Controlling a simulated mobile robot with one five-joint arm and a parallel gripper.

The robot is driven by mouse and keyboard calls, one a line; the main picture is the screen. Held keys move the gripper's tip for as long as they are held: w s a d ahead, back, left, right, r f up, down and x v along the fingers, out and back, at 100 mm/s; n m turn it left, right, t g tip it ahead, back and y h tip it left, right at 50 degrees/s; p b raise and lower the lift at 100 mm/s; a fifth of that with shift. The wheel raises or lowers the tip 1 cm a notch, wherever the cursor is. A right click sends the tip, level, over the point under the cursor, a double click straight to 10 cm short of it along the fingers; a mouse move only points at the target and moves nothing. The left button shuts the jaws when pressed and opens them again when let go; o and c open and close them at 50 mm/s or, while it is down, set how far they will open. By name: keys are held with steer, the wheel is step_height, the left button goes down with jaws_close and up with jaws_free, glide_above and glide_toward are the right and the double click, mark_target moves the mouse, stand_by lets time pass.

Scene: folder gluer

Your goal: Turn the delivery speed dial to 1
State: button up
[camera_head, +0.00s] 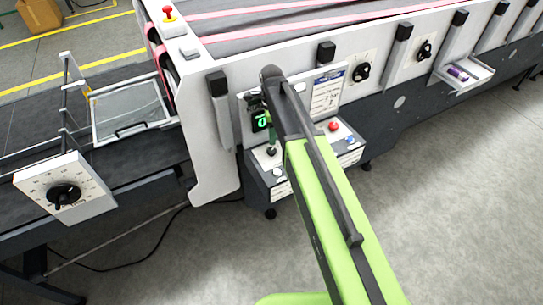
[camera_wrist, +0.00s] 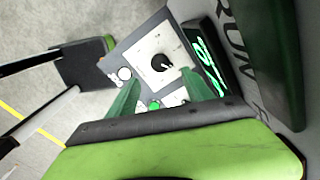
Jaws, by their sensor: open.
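In the wrist view a black dial (camera_wrist: 162,63) sits on a white scale plate beside a lit green display (camera_wrist: 204,57). My gripper (camera_wrist: 163,92) is open, its two green fingers apart, with this dial between and beyond them; contact cannot be seen. In the head view my gripper is mostly hidden by my arm in front of the control panel. Another black dial (camera_head: 64,194) with a round scale is on a white plate at the left conveyor. The labels are too small to tell which is the delivery speed dial.
Two more black knobs (camera_head: 361,72) are to the right. A white tray (camera_head: 466,75) holds a purple item. The floor at right is clear.

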mark_target(272, 150)
step_height(272, 150, down, 10)
steer(key=b, duration=0.7)
steer(key=shift+r+b, duration=0.25)
steer(key=shift+b, duration=0.15)
steer(key=shift+r, duration=0.1)
jaws_close()
